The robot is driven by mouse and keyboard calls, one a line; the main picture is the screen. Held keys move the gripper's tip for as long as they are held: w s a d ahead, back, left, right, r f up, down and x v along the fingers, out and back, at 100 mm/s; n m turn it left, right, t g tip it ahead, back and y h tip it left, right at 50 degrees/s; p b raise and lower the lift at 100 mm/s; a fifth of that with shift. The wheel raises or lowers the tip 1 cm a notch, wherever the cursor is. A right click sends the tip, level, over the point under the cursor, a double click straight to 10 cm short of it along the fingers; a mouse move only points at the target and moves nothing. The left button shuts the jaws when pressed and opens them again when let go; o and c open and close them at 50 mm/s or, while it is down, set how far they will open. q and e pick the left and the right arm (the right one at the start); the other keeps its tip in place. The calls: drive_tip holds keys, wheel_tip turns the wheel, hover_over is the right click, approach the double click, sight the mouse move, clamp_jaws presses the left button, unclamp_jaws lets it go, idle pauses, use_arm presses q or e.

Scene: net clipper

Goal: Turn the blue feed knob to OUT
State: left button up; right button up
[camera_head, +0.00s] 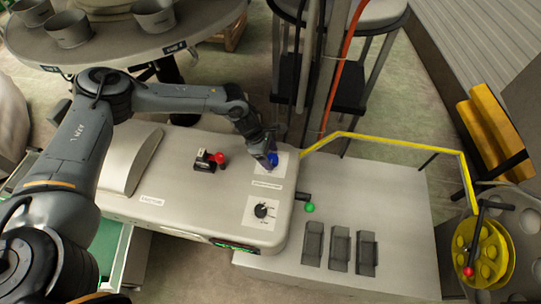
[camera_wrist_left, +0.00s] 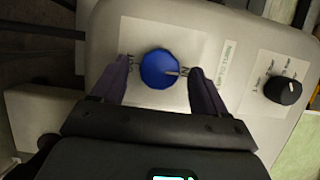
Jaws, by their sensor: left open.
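The blue feed knob (camera_wrist_left: 160,69) sits on a white label plate on the machine's top. Its pale pointer mark points right, toward the IN label (camera_wrist_left: 186,70); the OUT label (camera_wrist_left: 126,66) is on the opposite side. In the head view the knob (camera_head: 273,159) is partly hidden by my left gripper (camera_head: 268,156). In the left wrist view my left gripper (camera_wrist_left: 159,72) is open, with one finger on each side of the knob and a visible gap to it on both sides. My right gripper is in neither view.
A black pointer knob (camera_head: 261,211) is on a second plate nearby. A red-ended control (camera_head: 221,159) stands to the left, and a green ball-ended lever (camera_head: 310,208) projects at the machine's right edge. Grey bins (camera_head: 339,248) and a yellow rail (camera_head: 395,142) lie further right.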

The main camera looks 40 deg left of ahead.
use_arm(q)
drive_tip(key=shift+w+d+f, duration=0.1)
drive_tip(key=shift+f, duration=0.25)
drive_tip(key=c, duration=1.1)
drive_tip(key=shift+o, duration=0.2)
